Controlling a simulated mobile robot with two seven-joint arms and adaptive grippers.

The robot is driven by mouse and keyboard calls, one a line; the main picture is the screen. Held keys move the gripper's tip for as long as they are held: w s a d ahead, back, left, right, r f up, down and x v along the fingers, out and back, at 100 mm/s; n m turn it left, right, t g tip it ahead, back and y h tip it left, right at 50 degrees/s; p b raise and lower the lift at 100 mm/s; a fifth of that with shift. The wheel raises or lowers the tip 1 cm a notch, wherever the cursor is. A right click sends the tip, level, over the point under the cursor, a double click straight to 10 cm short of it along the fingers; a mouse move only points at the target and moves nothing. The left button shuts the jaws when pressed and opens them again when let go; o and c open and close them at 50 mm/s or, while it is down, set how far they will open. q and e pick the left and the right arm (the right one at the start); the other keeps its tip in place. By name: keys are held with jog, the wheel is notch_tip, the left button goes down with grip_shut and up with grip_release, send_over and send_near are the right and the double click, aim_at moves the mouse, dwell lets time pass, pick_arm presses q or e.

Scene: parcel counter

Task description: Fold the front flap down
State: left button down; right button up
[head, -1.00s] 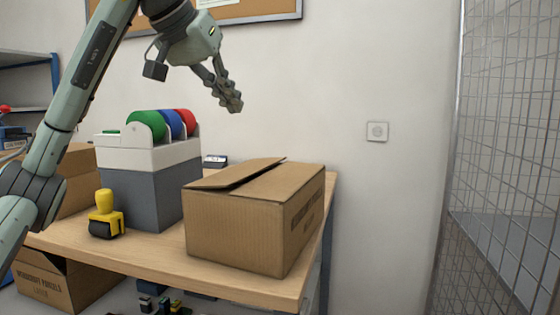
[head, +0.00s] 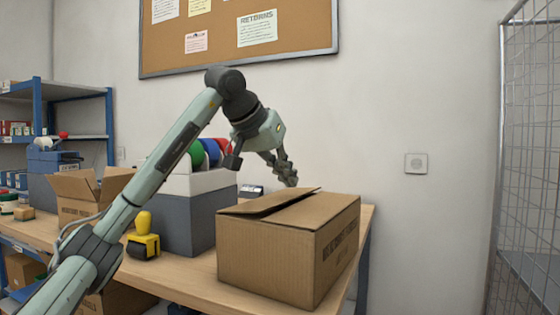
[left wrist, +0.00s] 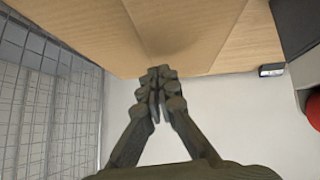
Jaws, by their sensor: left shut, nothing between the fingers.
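The cardboard box (head: 265,258) stands on the counter. A top flap (head: 268,203) is tilted a little up, with a dark gap under part of it; the rest of the top looks flat. I cannot tell for sure which flap is the front one. My left gripper (head: 291,179) points down at the far side of the box, close to the raised flap's end. In the left wrist view the shut, empty fingertips (left wrist: 158,78) overlap the edge of the cardboard (left wrist: 185,35); I cannot tell whether they touch it. My right gripper is not in view.
A grey and white bin unit with coloured rolls (head: 187,222) and a yellow tape dispenser (head: 143,240) stand left of the box. An open carton (head: 85,195) is farther left. The counter's right edge (head: 366,222) is near the box. A wire mesh cage (head: 530,150) is at right.

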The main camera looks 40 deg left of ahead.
pick_arm(q)
jog(key=shift+d+f, duration=0.1)
jog(key=shift+f, duration=0.75)
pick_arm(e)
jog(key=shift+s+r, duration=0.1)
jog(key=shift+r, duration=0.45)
pick_arm(q)
jog(key=shift+f, duration=0.1)
